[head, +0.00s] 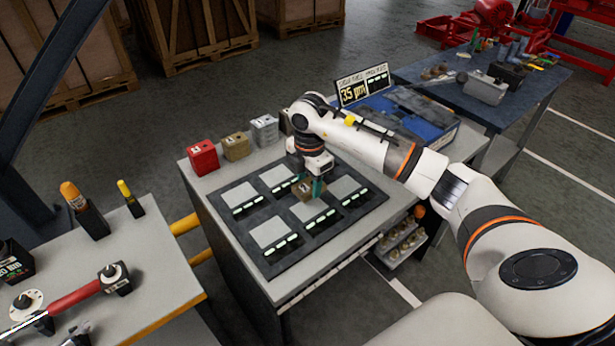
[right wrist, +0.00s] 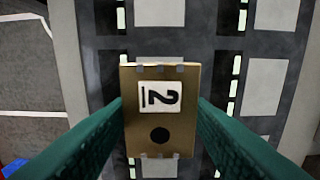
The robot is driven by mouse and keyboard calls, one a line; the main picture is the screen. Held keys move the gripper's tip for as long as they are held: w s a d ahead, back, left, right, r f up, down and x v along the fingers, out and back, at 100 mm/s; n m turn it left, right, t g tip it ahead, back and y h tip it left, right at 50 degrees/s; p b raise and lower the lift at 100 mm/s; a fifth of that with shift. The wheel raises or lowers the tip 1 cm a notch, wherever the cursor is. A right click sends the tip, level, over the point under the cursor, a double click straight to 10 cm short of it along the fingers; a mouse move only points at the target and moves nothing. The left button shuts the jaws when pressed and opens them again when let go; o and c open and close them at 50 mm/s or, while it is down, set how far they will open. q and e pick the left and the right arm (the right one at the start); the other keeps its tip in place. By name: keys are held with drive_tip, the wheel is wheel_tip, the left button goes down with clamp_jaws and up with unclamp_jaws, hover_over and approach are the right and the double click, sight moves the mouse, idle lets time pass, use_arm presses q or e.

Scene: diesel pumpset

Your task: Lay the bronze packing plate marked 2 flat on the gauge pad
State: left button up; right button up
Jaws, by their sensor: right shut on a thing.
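The bronze packing plate (head: 304,191) is between the green fingers of my right gripper (head: 311,186), over the middle of the dark panel (head: 262,262). In the right wrist view the plate (right wrist: 160,118) shows a white label with a 2, turned sideways, and a dark round spot. A finger is on each side of it. The panel has several light grey square pads, such as the front left pad (head: 270,232) and back right pad (head: 346,190). I cannot tell which is the gauge pad, or whether the plate touches the panel. My left gripper is not in view.
A red block (head: 203,158), a bronze block (head: 236,146) and a grey block (head: 265,130) stand along the table's back left edge. A display (head: 354,93) reading 35 µm stands behind. A side bench (head: 150,270) with tools is at left. My right arm crosses the table's right side.

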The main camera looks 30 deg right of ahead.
drive_tip(key=shift+f, duration=0.1)
drive_tip(key=shift+d, duration=0.2)
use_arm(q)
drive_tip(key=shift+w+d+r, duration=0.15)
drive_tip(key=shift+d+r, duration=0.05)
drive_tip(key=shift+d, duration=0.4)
